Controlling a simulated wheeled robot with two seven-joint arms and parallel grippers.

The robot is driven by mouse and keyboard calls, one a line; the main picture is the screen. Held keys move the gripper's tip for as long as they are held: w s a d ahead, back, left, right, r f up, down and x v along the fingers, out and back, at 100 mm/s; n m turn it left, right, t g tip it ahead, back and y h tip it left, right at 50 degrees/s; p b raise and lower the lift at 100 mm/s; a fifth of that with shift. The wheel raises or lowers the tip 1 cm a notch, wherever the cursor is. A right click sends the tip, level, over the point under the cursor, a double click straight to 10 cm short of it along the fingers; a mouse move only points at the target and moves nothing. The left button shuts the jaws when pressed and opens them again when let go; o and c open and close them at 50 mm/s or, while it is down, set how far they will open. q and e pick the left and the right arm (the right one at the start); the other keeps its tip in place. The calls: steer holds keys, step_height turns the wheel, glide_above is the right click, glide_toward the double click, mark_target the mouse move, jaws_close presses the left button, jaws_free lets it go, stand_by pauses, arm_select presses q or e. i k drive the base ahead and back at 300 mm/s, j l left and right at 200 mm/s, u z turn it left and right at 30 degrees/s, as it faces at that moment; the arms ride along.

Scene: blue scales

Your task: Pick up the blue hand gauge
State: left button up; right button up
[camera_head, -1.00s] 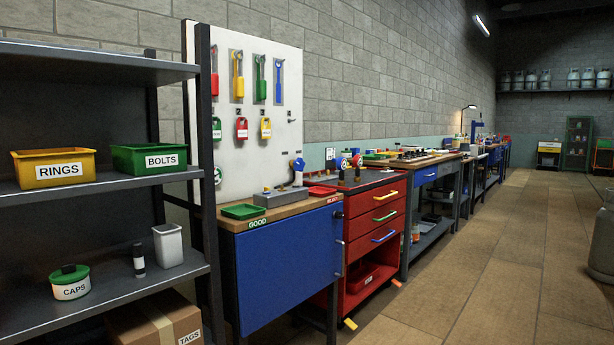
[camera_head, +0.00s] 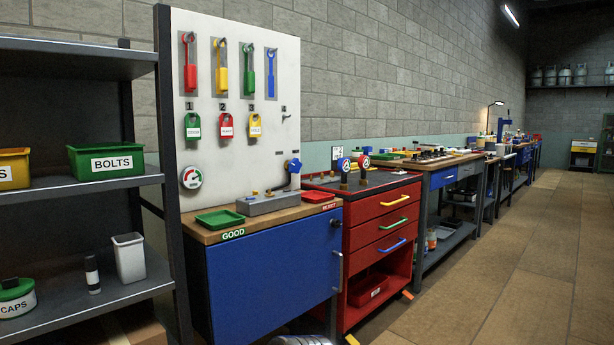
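A small round gauge with a blue rim (camera_head: 344,164) stands upright on top of the red drawer cabinet (camera_head: 384,228), near its back left. A similar gauge with a red rim (camera_head: 364,162) stands just to its right. Both are small in this view and their dials cannot be read.
A dark shelf (camera_head: 70,200) stands at the left. The floor at the right is clear.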

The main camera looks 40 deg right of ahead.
mark_target(343, 166)
steer(key=l+u, duration=0.2)
steer(key=l, duration=0.7)
steer(key=l+u, duration=0.2)
steer(key=l, duration=0.75)
steer(key=l+u, duration=0.2)
steer(key=l, duration=0.7)
